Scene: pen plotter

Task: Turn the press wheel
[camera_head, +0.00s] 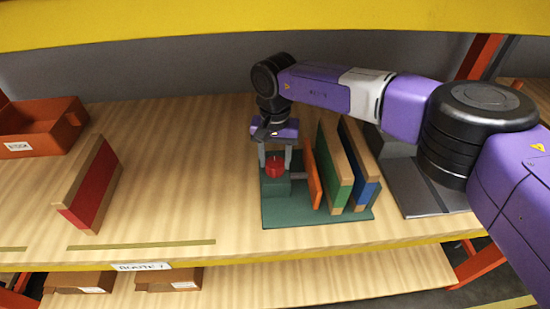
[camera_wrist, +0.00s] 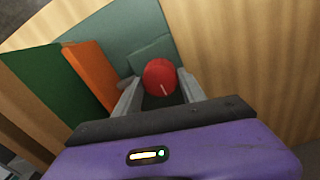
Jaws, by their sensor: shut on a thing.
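The press wheel (camera_head: 275,165) is a small red knob on a green block at the left end of the green press base (camera_head: 290,217). The fingers (camera_wrist: 158,88) are shut on the wheel. An orange plate (camera_head: 312,172) stands upright right of the wheel, joined to the block by a short grey rod. Green (camera_head: 334,168) and blue (camera_head: 358,168) boards stand to its right.
A red-faced board (camera_head: 92,185) stands on the wooden shelf (camera_head: 190,180) at left. An orange bin labelled STOCK (camera_head: 40,125) sits at far left. A grey metal stand (camera_head: 412,190) is right of the press.

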